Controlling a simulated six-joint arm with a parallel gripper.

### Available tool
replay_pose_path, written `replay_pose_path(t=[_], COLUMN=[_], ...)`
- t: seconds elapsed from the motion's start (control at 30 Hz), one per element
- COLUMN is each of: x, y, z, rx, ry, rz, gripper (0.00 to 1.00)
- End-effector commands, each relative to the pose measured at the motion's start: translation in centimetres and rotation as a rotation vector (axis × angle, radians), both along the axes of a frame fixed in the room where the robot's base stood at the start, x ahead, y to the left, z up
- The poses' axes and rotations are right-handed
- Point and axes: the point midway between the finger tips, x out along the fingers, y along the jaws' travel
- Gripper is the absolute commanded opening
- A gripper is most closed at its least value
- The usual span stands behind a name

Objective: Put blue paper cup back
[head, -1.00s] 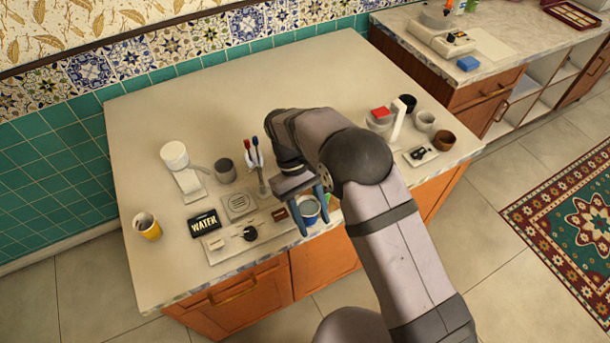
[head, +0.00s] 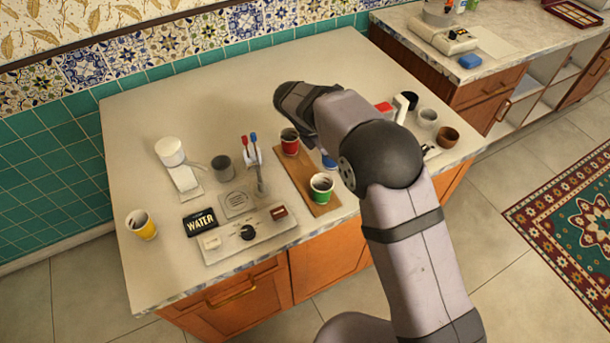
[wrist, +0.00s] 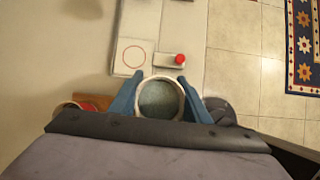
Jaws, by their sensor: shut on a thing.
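My gripper (wrist: 160,82) is shut on the blue paper cup (wrist: 161,102), seen from above in the wrist view. The cup's pale rim and grey-toned contents show between the two blue fingers. In the head view my arm hides most of the gripper. A small blue patch shows left of my elbow there; I cannot tell whether it is cup or finger. A wooden board (head: 296,170) lies left of my arm. A red cup (head: 290,142) stands at its back and a green cup (head: 321,188) at its front.
A white panel with a red ring (wrist: 134,56) and a red button (wrist: 180,59) lies beyond the cup. A yellow cup (head: 141,225), a WATER sign (head: 200,222) and a control panel (head: 245,235) stand left. Small bowls (head: 447,138) stand right. The counter's back is clear.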

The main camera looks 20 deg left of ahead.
Motion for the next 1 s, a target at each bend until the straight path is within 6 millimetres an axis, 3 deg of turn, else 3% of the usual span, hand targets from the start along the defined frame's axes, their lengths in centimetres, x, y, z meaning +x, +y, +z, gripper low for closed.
replay_pose_path(t=[0.2, 0.4, 0.73, 1.0], x=[0.8, 1.0, 1.0, 0.9], y=[5.0, 7.5, 8.4, 8.3], z=[1.4, 2.2, 2.3, -1.3], rx=[0.001, 0.000, -0.002, -0.004], ry=[-0.002, 0.002, 0.003, 0.007], rz=[0.385, 0.572, 0.642, 0.640], gripper=[0.34, 0.34, 0.34, 0.34])
